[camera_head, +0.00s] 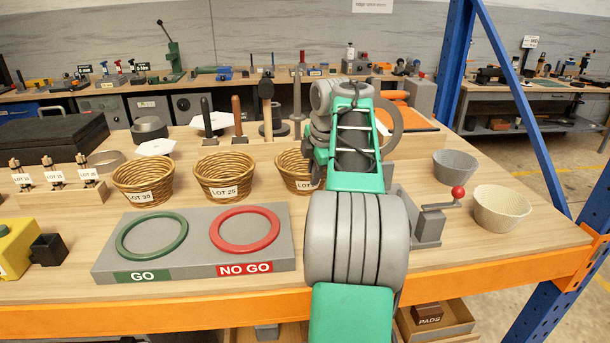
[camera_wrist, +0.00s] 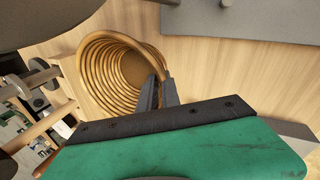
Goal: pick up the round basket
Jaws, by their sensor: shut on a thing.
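Three round wicker baskets stand in a row on the wooden bench: one tagged LOT 30 (camera_head: 143,180), one tagged LOT 25 (camera_head: 225,175), and a third wicker basket (camera_head: 293,167) partly hidden by my arm, its tag cut off. In the wrist view a round wicker basket (camera_wrist: 103,78) lies at the fingers, seen into its open mouth. My gripper (camera_wrist: 160,88) is shut on its rim, one finger inside the wall and one outside. My arm hides the gripper in the head view. I cannot tell whether the basket is clear of the bench.
A grey GO / NO GO board (camera_head: 196,258) with a green ring (camera_head: 152,256) and a red ring (camera_head: 244,250) lies in front of the baskets. A crank device (camera_head: 428,225) and two bowls, grey (camera_head: 455,167) and cream (camera_head: 500,208), stand at right. Upright tools (camera_head: 237,120) stand behind.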

